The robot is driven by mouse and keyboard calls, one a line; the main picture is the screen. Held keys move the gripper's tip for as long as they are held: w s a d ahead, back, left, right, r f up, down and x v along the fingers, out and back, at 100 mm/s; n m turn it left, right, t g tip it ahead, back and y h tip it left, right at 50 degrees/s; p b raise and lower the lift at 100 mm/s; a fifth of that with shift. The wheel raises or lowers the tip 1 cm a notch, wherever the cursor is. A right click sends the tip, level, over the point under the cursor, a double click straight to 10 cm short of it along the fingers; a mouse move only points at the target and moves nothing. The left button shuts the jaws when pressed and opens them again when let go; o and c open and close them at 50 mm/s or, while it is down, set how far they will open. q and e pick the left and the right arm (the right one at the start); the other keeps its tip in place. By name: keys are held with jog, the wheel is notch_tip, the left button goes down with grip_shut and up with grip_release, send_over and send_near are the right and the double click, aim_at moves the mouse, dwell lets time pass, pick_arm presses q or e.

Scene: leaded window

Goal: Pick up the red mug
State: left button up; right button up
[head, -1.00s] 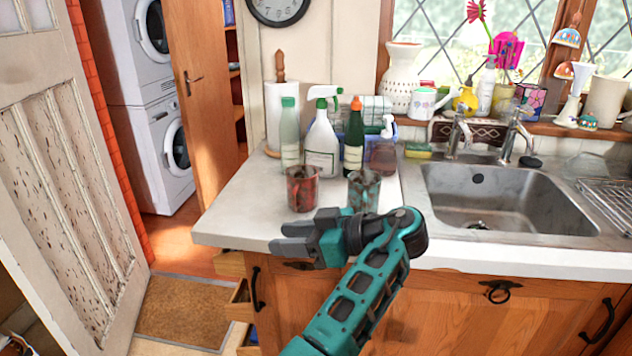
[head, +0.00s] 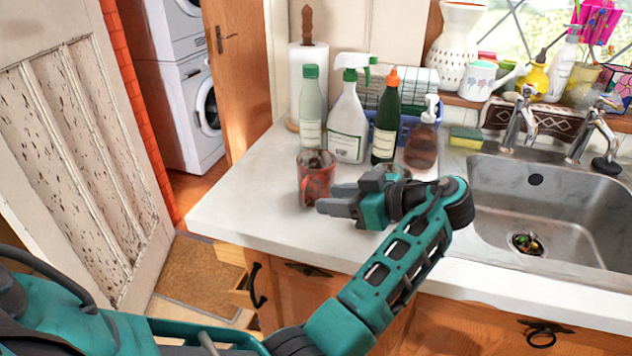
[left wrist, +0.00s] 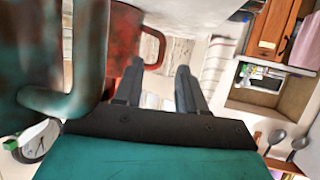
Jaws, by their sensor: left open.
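The red mug (head: 316,180) stands upright on the white counter, worn and dark in patches. My left gripper (head: 338,200) is open, its fingers pointing left just in front of the mug's lower right side. In the left wrist view, the red mug (left wrist: 122,45) is beside and beyond one finger, its handle showing past the fingertips of the gripper (left wrist: 158,82). No grasp shows; I cannot tell whether a finger touches it. A teal-brown mug (head: 397,171) is mostly hidden behind my gripper; it looms large at the left wrist view's left (left wrist: 45,50). My right gripper is not in view.
Behind the mugs stand a pale green bottle (head: 311,108), a white spray bottle (head: 347,125), a dark green bottle (head: 386,118) and a brown soap pump (head: 421,142). The sink (head: 555,205) is at right. The counter (head: 250,200) left of the red mug is clear.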

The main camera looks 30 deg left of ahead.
aim_at(313, 184)
pick_arm(q)
jog(key=x, duration=0.6)
jog(key=shift+s+a, duration=0.2)
jog(key=shift+a, duration=0.15)
grip_shut()
dwell(0.4)
